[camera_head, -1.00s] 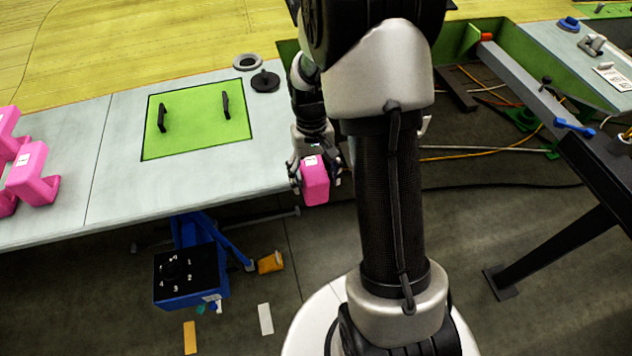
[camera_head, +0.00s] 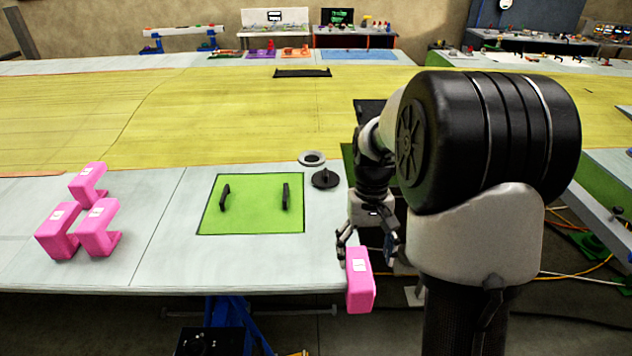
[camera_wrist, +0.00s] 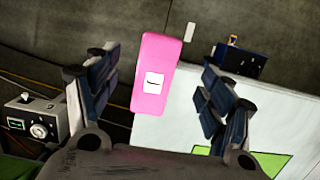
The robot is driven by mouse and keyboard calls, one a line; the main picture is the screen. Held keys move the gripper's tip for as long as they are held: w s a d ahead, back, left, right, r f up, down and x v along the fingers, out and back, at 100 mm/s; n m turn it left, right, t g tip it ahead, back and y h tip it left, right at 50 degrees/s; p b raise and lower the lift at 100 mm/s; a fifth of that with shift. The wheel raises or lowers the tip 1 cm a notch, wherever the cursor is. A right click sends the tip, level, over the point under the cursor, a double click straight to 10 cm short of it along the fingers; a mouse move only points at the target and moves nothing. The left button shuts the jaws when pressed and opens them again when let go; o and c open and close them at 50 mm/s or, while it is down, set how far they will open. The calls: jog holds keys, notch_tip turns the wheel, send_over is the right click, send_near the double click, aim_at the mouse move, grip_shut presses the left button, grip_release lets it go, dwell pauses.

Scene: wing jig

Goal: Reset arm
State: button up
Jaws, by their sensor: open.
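My gripper (camera_head: 367,254) hangs at the right end of the grey table, pointing down with its fingers spread. A pink block (camera_head: 359,285) with a white label is just below and between the fingers, by the table's front right corner. In the wrist view the pink block (camera_wrist: 157,75) shows between the two open fingers, with a gap on each side. It overlaps the table's edge and dark floor in that view; I cannot tell what supports it. My arm's large black joint covers the right of the head view.
Several pink brackets (camera_head: 82,222) stand on the table's left. A green plate (camera_head: 252,204) with two black handles lies mid-table, near a black knobbed disc (camera_head: 325,178) and a grey ring (camera_head: 312,158). A yellow wing surface (camera_head: 220,112) lies behind. A control box (camera_wrist: 35,117) shows in the wrist view.

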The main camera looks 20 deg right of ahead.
jog(key=shift+s+a+r, duration=0.1)
jog(key=shift+a+r, duration=0.15)
jog(key=shift+r, duration=0.05)
jog(key=s+a+r+n+t+b, duration=0.25)
jog(key=s+a+r+b, duration=0.35)
jog(key=s, duration=0.3)
jog(key=s+a+f+t+b, duration=0.2)
jog(key=s+a+t, duration=0.2)
jog(key=s, duration=0.5)
jog(key=shift+a+n+h, duration=0.3)
jog(key=shift+a+n, duration=0.05)
jog(key=shift+a, duration=0.5)
